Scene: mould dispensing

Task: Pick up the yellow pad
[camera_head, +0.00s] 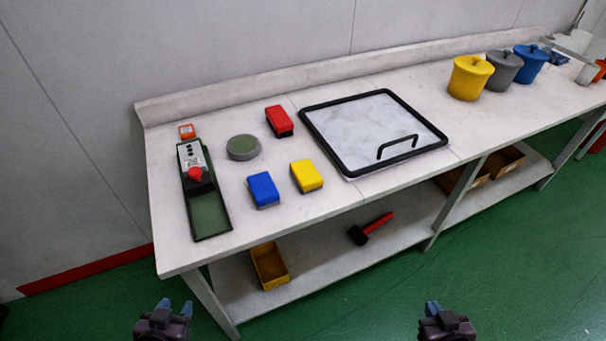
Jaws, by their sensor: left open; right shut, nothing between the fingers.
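The yellow pad (306,176) lies flat on the white table top, near its front edge, with a grey underside. A blue pad (263,189) lies just to its left, and a red pad (279,121) lies further back. My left gripper (174,306) is at the bottom left, open and empty, in front of the table. My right gripper (433,308) is at the bottom right, shut and empty, also in front of the table. Both are well apart from the yellow pad. Nothing hides the pad.
A black-framed tray (440,144) with a handle lies right of the pads. A round green-grey disc (243,147) and a green device tray (209,216) are left. Yellow (469,78), grey and blue pots stand far right. A lower shelf holds a hammer (371,228) and a yellow bin (269,266).

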